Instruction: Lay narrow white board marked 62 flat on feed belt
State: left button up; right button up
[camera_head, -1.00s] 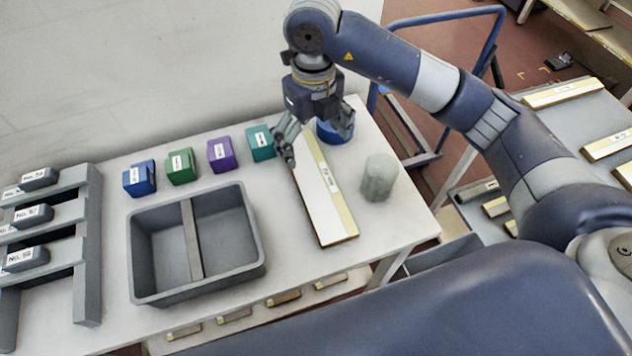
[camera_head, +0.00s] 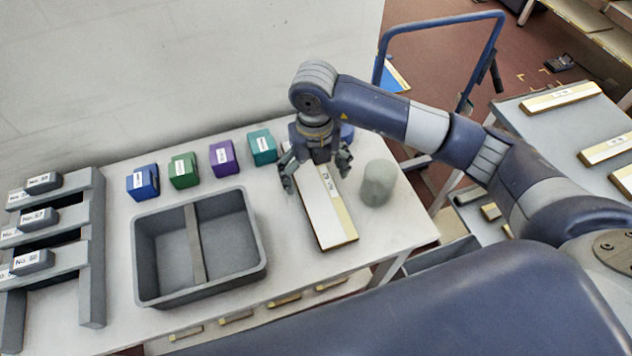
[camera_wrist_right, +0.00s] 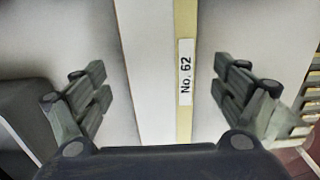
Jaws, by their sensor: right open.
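The narrow white board (camera_head: 328,222) lies flat on the light table, with a yellowish strip along its right edge. In the right wrist view the board (camera_wrist_right: 148,70) carries a label (camera_wrist_right: 186,72) reading No. 62. My right gripper (camera_head: 315,182) is above the board's far half, its fingers spread to either side of it. In the wrist view the gripper (camera_wrist_right: 165,95) is open and empty, with the board between the fingers. The gripper hides part of the board's far end in the head view. I see no feed belt that I can identify. My left gripper is out of view.
A grey divided bin (camera_head: 262,268) stands left of the board, and a grey cylinder (camera_head: 377,183) close to its right. Blue, green, purple and teal blocks (camera_head: 263,147) line the back. A grey rack (camera_head: 95,250) stands at far left. More boards lie on the right-hand table (camera_head: 540,125).

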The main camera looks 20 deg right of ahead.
jog(key=shift+f, duration=1)
jog(key=shift+c, duration=0.2)
jog(key=c, duration=1.3)
jog(key=shift+r, duration=0.1)
